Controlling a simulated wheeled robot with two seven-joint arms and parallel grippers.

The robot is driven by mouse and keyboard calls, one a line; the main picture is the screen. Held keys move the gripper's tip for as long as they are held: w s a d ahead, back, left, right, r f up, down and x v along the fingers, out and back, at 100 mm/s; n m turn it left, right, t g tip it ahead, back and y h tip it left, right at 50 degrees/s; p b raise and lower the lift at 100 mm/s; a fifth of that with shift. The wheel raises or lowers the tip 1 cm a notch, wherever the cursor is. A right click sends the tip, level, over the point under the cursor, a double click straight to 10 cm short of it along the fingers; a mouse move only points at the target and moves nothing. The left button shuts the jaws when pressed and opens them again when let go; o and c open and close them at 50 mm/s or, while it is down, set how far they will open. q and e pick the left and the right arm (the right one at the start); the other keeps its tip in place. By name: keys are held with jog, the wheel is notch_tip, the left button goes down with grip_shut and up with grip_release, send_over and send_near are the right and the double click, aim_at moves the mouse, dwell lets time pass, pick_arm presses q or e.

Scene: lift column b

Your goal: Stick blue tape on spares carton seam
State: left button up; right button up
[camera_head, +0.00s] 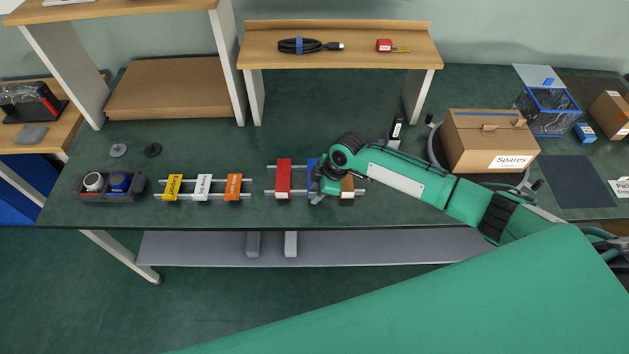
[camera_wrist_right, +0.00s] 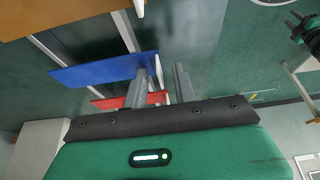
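The spares carton (camera_head: 490,140) is a closed brown box with a white "Spares" label, standing on a round turntable (camera_head: 437,150) at the right of the bench. A blue tape piece (camera_head: 312,170) hangs on a two-rail rack (camera_head: 273,191), between a red piece (camera_head: 284,178) and a brown one (camera_head: 348,186). My right gripper (camera_head: 325,187) is over the rack at the blue piece and partly covers it. In the right wrist view its two fingers (camera_wrist_right: 162,74) stand apart, with the end of the blue piece (camera_wrist_right: 100,69) close to them; I cannot tell whether they touch. My left gripper is not seen.
Left of the rack, another rack holds yellow, white and orange labels (camera_head: 202,187). A dark tray (camera_head: 111,187) with two rolls stands further left. A raised shelf (camera_head: 340,46) stands behind.

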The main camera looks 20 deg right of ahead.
grip_shut()
jog(key=shift+r, duration=0.15)
jog(key=shift+r+p, duration=3.45)
jog(key=shift+r, duration=0.4)
